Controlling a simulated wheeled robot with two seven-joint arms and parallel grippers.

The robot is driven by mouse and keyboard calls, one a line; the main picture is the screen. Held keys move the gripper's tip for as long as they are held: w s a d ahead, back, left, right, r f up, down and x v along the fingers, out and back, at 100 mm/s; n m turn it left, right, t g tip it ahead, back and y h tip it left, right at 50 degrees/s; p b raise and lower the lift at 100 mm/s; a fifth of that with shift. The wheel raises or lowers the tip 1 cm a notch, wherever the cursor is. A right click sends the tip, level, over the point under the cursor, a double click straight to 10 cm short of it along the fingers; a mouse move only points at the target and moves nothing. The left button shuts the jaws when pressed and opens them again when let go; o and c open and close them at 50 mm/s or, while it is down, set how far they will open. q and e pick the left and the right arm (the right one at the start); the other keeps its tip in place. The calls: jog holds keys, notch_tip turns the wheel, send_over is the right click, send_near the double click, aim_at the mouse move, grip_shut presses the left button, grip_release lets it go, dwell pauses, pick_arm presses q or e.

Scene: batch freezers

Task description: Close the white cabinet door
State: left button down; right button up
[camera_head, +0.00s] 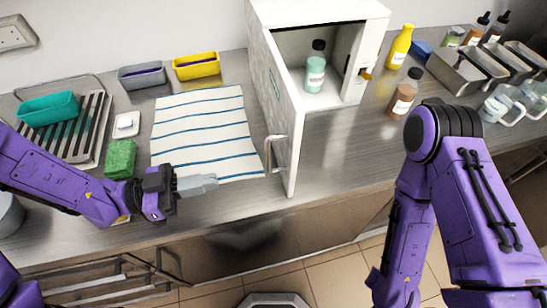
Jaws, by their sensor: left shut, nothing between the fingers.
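The white cabinet (320,13) stands on the steel counter at the back middle. Its door (284,108) stands open, swung out toward me, with a metal handle (273,152) on its left face near the free edge. A teal-labelled bottle (315,72) with a dark cap stands inside the cabinet. My left gripper (214,181) is shut and empty, left of the door's handle and apart from it, over the front of the striped towel. My right arm (445,195) comes down at the right; its gripper is out of view.
A striped towel (200,125) lies left of the door. A green sponge (120,158), a dish rack (90,125) and yellow and grey bins (196,66) are further left. A brown bottle (404,95) and yellow bottle (400,47) stand right of the cabinet. Counter right of the door is clear.

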pick_arm(q)
jog(key=p, duration=0.2)
send_near(289, 169)
jog(key=p+x, duration=0.1)
jog(key=x, duration=0.2)
jog(key=p+x, duration=0.1)
jog(key=x, duration=0.2)
jog(key=shift+s+r+p, duration=0.15)
jog(key=shift+r+p, duration=0.1)
jog(key=shift+p, duration=0.05)
jog(key=shift+d+f, duration=0.1)
jog(key=shift+d, duration=0.35)
pick_arm(e)
jog(key=r, duration=0.4)
jog(key=shift+s+r, duration=0.3)
jog(key=shift+r, duration=0.1)
pick_arm(q)
jog(key=shift+d, duration=0.1)
